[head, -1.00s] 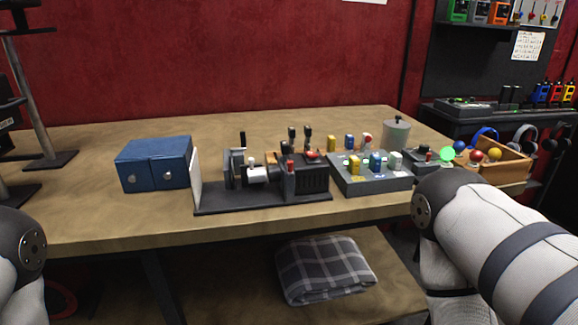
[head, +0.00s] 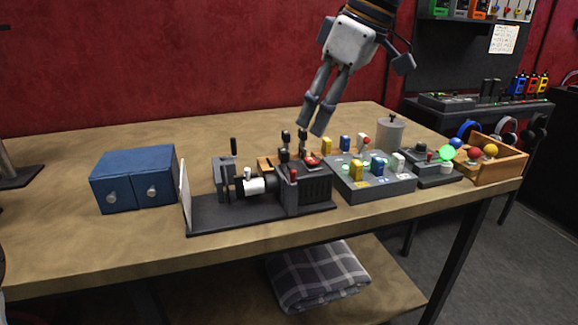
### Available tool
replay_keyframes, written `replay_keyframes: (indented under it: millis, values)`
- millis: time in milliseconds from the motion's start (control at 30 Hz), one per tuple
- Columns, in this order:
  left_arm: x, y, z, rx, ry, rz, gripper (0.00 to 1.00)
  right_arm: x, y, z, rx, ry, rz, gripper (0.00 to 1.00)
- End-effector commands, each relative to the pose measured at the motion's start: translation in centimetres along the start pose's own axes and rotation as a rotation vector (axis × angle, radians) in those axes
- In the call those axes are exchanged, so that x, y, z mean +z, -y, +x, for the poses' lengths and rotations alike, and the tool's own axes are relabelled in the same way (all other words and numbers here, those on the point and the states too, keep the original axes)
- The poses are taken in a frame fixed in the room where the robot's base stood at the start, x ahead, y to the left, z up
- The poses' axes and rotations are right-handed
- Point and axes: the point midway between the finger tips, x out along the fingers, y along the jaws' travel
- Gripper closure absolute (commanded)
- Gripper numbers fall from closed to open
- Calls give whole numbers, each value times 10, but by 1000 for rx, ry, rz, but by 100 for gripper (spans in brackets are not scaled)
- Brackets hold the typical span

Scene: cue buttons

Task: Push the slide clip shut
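A dark bench device (head: 240,216) stands on the table, with a white upright panel at its left end, a white barrel in the middle and a black ribbed block at its right end. Several small black levers and a red knob rise around the block. I cannot tell for certain which part is the slide clip. My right gripper (head: 315,118) is above and behind the device's right end, pointing down and empty. Its two fingers lie close together at the tips. It looks apart from the device, though depth is hard to judge. My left gripper is out of view.
A blue two-door box (head: 135,178) stands left of the device. A grey button panel (head: 375,187) with coloured blocks stands right of it, with a grey canister (head: 390,132) behind and a wooden ball tray (head: 498,170) at the far right. The table's front left is clear.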

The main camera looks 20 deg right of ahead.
Motion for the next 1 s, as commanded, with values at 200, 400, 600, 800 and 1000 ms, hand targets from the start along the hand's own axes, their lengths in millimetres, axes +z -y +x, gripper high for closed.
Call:
replay_keyframes:
  millis: [200,400,600,800,1000]
  values:
    - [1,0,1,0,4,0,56,2,1,58,-8,9,2,70]
    - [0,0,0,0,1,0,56,2,1,100,-6,6,3,70]
    - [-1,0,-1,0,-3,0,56,1,1,116,-3,4,2,70]
    - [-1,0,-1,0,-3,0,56,1,1,117,-4,4,3,70]
    - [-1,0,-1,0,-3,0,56,2,1,117,-4,5,3,100]
